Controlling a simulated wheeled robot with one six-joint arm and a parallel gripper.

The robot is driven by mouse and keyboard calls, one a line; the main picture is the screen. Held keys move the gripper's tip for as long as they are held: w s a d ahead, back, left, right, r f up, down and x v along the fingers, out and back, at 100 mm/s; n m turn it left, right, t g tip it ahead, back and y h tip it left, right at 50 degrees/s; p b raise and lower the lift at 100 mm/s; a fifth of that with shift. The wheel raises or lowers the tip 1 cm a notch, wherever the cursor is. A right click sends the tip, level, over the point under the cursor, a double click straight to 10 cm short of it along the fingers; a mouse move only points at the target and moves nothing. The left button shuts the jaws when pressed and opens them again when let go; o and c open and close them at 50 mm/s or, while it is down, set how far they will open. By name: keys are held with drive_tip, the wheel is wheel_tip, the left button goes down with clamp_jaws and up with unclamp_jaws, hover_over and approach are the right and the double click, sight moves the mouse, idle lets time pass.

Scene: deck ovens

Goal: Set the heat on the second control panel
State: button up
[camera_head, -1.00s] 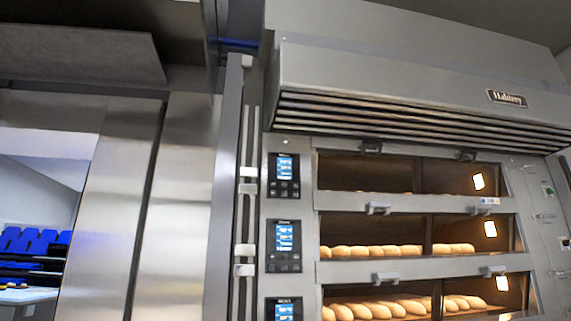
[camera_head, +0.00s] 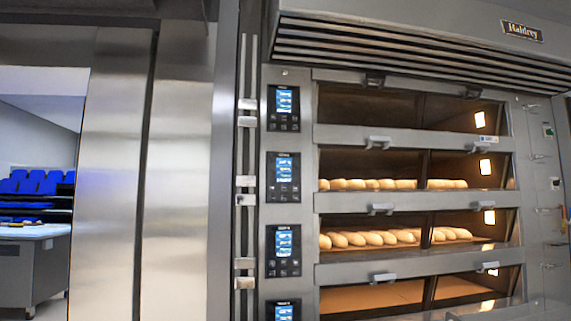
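A column of black control panels with lit blue screens runs down the left side of the deck oven. The top panel (camera_head: 283,108) is beside the top deck. The second panel from the top (camera_head: 283,177) is beside the second deck, with small buttons under its screen. A third panel (camera_head: 283,251) and a partly cut-off fourth panel (camera_head: 284,311) sit below it. The screen text is too small to read. My gripper is not in view.
The oven decks have glass doors with handles, such as the handle (camera_head: 379,142); two decks show bread loaves (camera_head: 372,239). A ribbed hood (camera_head: 400,65) juts out above. Steel wall panels (camera_head: 180,170) stand left, and a table (camera_head: 35,233) is at far left.

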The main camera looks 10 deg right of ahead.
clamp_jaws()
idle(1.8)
